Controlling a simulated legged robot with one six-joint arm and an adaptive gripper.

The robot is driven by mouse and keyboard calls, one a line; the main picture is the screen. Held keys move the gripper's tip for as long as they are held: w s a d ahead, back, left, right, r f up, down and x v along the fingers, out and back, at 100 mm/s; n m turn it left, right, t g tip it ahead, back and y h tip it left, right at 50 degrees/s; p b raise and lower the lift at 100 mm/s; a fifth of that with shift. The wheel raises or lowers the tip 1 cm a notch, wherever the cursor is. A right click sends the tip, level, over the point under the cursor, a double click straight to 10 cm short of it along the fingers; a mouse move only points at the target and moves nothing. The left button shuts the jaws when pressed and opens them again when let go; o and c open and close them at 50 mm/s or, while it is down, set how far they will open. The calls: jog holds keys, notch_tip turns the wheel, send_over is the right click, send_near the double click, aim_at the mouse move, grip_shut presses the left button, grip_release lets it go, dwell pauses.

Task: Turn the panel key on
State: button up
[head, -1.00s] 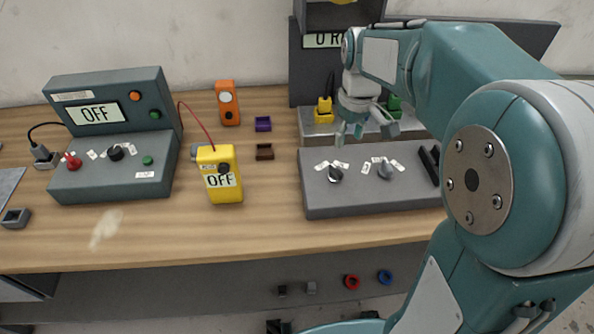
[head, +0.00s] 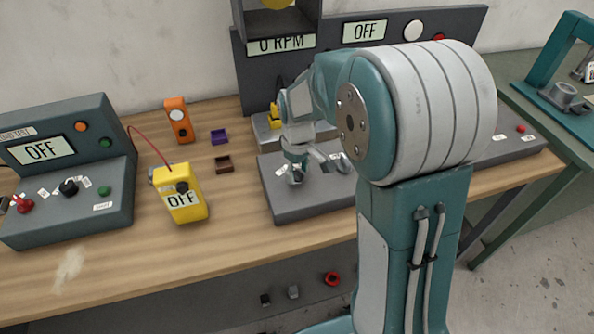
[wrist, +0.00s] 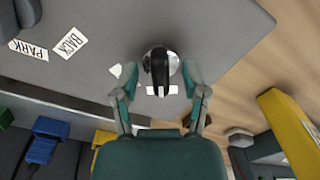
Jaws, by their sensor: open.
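The grey panel (head: 300,205) lies on the bench and carries two knob-like controls with white labels. The left one, the black and silver key knob (wrist: 161,66), shows between my fingers in the wrist view. In the head view this key knob (head: 296,176) is partly hidden by my gripper. The second knob (head: 343,163) is to its right, beside my gripper. My gripper (wrist: 161,84) is open, with one finger on each side of the key knob. In the head view my gripper (head: 308,161) is low over the panel. I cannot tell whether the fingers touch the knob.
A yellow meter (head: 182,193) reading OFF stands left of the panel. Small purple (head: 219,137) and brown (head: 224,164) holders lie between. A dark display board (head: 362,30) reading 0 RPM and OFF stands behind. PARK (wrist: 28,49) and BACK (wrist: 69,43) labels lie beside the second knob.

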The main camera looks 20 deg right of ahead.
jog(key=shift+f, duration=0.15)
grip_shut()
jog(key=shift+m, duration=0.3)
jog(key=m, duration=0.5)
jog(key=shift+a, duration=0.15)
jog(key=m, duration=0.6)
jog(key=shift+a, duration=0.1)
jog(key=shift+m, duration=0.3)
dwell(0.3)
